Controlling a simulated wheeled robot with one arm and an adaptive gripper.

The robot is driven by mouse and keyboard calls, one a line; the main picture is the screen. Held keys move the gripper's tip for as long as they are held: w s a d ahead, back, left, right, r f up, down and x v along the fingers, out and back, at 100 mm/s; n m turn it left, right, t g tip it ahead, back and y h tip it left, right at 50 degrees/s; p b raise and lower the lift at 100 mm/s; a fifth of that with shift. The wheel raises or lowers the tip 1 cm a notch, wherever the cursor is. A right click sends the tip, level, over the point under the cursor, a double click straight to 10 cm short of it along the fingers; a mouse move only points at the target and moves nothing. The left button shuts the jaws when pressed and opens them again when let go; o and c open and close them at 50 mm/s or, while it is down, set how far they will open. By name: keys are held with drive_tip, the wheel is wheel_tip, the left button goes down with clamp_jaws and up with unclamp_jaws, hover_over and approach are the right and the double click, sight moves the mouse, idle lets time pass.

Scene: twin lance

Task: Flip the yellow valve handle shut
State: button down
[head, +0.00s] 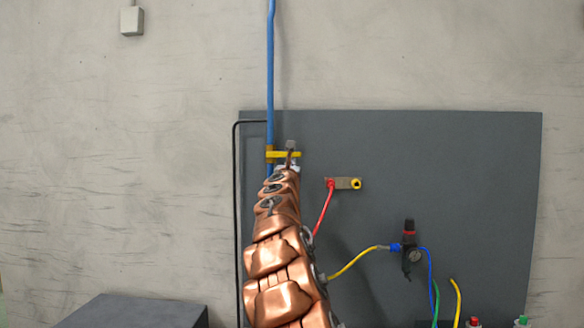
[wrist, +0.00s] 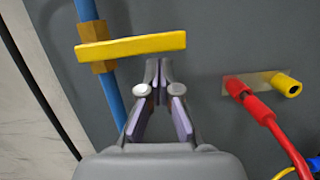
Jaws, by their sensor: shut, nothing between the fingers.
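The yellow valve handle (wrist: 135,46) is a flat bar lying roughly horizontal, crosswise to the blue pipe (wrist: 110,95). It joins a brass-coloured valve body (wrist: 93,53) at its left end and reaches to the right. In the head view the handle (head: 285,154) shows near the top left of the grey panel. My gripper (wrist: 158,66) is shut and empty. In the wrist view its fingertips appear just below the handle's right half; I cannot tell whether they touch it. In the head view my gripper (head: 291,147) overlaps the handle, and my copper arm hides the pipe below.
A red hose (wrist: 262,110) plugs into a metal block (head: 344,184) with a yellow fitting, right of the handle. A regulator (head: 411,255) with yellow and blue hoses sits lower right. A black cable (head: 236,200) runs down the panel's left edge. The upper right panel is clear.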

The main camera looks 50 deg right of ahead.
drive_tip(key=s+a+f+b, duration=0.5)
drive_tip(key=a+f+b, duration=0.1)
drive_tip(key=a+b, duration=0.2)
drive_tip(key=shift+s+b, duration=0.2)
drive_tip(key=shift+b, duration=0.5)
idle(0.7)
